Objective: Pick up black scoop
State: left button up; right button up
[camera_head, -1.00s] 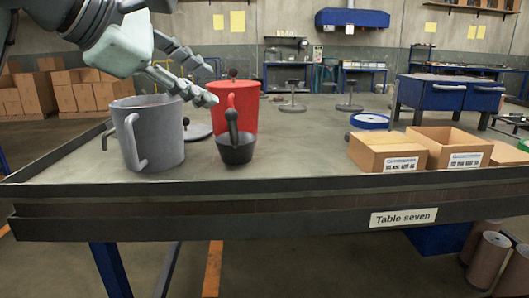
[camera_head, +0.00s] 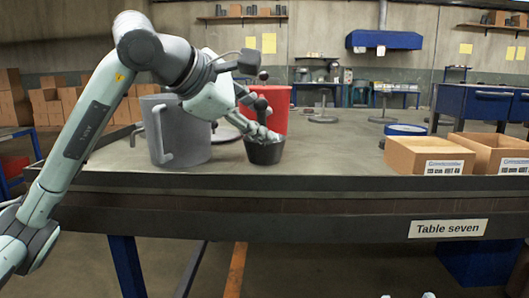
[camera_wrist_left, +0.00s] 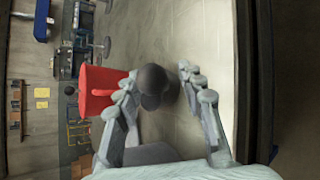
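The black scoop (camera_head: 264,153) stands upright on the table, its cup down and its handle (camera_head: 261,106) rising, in front of the red pot (camera_head: 276,107) and right of the large grey pot (camera_head: 176,132). My left gripper (camera_head: 263,132) is at the scoop, just above its cup, and hides part of the handle. In the left wrist view my left gripper (camera_wrist_left: 158,78) has its fingers spread apart. The dark scoop (camera_wrist_left: 155,88) lies between them, closer to the left-hand finger; whether that finger touches it I cannot tell.
The grey pot stands close beside my left forearm. A round grey lid or disc (camera_head: 227,135) lies behind the scoop. Cardboard boxes (camera_head: 428,157) and a blue ring (camera_head: 405,130) are at the right. The table (camera_head: 330,156) between scoop and boxes is clear.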

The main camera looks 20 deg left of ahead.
pick_arm(q)
jog(key=shift+w+f, duration=0.15)
jog(key=shift+w, duration=0.1)
jog(key=shift+c, duration=0.6)
grip_shut()
